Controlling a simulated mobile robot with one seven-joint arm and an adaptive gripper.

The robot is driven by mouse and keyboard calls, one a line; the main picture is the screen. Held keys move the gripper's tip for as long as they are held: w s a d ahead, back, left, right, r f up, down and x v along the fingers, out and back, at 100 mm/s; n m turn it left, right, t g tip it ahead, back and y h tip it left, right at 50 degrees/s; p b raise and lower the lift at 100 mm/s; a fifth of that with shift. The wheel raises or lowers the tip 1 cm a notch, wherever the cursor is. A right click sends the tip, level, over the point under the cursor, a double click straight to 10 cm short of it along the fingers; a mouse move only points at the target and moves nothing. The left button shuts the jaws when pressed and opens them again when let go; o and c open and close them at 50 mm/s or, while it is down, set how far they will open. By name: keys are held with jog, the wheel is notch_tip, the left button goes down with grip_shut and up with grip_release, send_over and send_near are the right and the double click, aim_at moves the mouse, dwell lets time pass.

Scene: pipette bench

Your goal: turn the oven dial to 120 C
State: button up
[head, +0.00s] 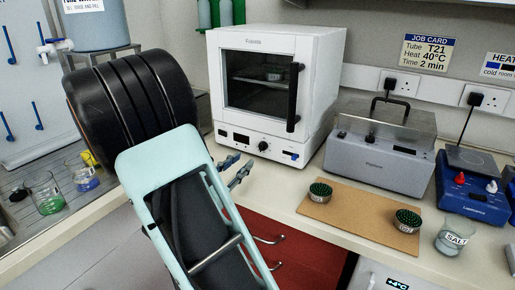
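The white oven (310,130) stands at the back of the bench with its windowed door closed. Its dial (263,146) is a small dark knob on the lower front panel, right of a small dark display (241,138). The dial's setting is too small to read. My gripper (245,161) is in front of the oven, below and left of the dial and apart from it. Its two fingers look parted, with nothing between them. My arm hides part of the bench left of the oven.
A grey lidded instrument (375,158) stands right of the oven. A brown mat (350,215) in front holds two dark round racks (319,193) (407,220). A salt beaker (453,238) and a blue hotplate (470,190) are at right. Beakers (45,192) stand at left.

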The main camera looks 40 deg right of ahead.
aim_at(261, 145)
jog(key=x, duration=0.9)
jog(key=shift+d, duration=0.35)
grip_shut()
